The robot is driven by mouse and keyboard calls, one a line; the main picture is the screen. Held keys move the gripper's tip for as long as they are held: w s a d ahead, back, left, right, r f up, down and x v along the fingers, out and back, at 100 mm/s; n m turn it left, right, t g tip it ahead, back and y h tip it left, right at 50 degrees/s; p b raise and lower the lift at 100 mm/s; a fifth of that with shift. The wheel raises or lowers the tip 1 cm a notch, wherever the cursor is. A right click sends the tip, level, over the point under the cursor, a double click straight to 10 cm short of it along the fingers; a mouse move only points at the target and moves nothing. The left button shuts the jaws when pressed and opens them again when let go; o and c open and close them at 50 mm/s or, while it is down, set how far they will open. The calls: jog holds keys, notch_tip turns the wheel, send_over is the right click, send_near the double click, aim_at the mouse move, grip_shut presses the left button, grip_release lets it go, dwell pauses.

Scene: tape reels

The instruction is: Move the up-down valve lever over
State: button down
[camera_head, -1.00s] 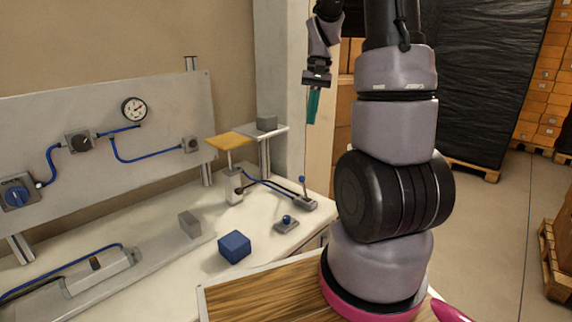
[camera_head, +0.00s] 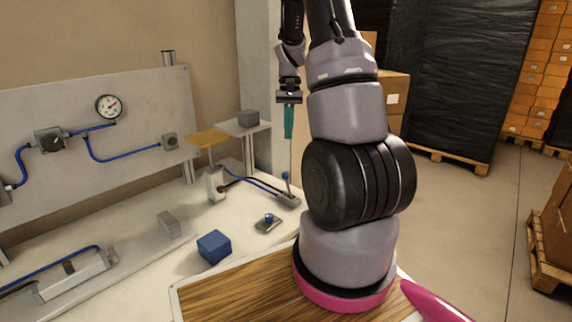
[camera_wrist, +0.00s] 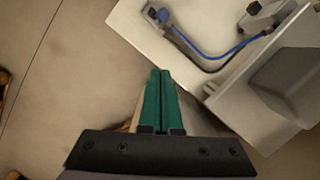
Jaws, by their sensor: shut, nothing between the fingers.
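The valve lever (camera_head: 285,176) is a short stick with a blue ball on top. It rises from a small grey base (camera_head: 290,200) near the right edge of the white bench, where blue and black hoses run up to it. My gripper (camera_head: 289,135) has teal fingers, shut and empty, pointing down. In the head view it hangs above the lever, apart from it. In the wrist view, my shut fingertips (camera_wrist: 161,72) are below the lever's blue ball (camera_wrist: 163,16), with a gap between. The lever's exact tilt is hard to tell.
A second blue-knobbed piece (camera_head: 268,219) and a blue cube (camera_head: 214,247) are on the bench. A raised grey plate (camera_head: 260,127) with a grey block stands behind the lever. A gauge panel (camera_head: 90,132) is at left. Floor is open beyond the bench's right edge.

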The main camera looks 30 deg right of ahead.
aim_at(287, 183)
jog(key=s+a+f, duration=0.3)
jog(key=s+f, duration=0.2)
jog(key=f, duration=0.3)
jog(key=shift+a+f, duration=0.25)
jog(key=shift+f, duration=0.15)
